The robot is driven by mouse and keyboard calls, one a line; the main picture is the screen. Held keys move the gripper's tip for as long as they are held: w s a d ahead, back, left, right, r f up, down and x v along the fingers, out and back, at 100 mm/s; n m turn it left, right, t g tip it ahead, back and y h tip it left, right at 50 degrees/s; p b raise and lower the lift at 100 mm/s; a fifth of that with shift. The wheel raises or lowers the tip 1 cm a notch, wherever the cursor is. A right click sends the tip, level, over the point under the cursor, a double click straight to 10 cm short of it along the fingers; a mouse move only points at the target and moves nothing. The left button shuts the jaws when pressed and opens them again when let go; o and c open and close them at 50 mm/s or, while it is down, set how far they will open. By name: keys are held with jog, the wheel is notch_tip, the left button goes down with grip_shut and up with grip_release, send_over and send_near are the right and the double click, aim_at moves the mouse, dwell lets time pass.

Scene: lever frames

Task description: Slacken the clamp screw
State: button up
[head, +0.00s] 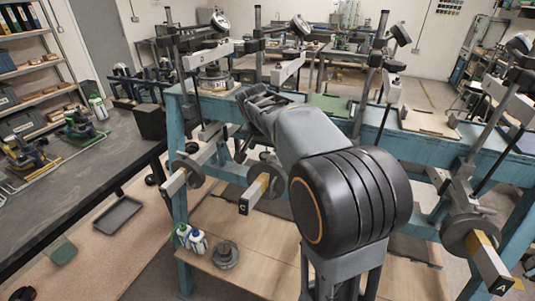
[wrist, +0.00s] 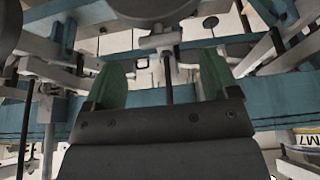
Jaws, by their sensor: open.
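My gripper (wrist: 163,76) is open in the wrist view, with its two green fingers apart and nothing held between them. A thin dark upright rod (wrist: 168,78) shows in the gap between the fingers, below a grey metal fitting (wrist: 160,40). I cannot tell how far beyond the fingertips the rod is, or whether it is the clamp screw. In the head view my gripper (head: 256,99) is at the blue frame bench (head: 180,136), behind my arm. My arm hides the lever parts there, and no clamp screw can be made out clearly.
Upright posts (head: 258,40) crowd the bench top. A dark worktop (head: 50,165) is at left.

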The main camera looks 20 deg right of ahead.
aim_at(269, 155)
jog(key=shift+x, duration=2.1)
jog(key=c, duration=0.9)
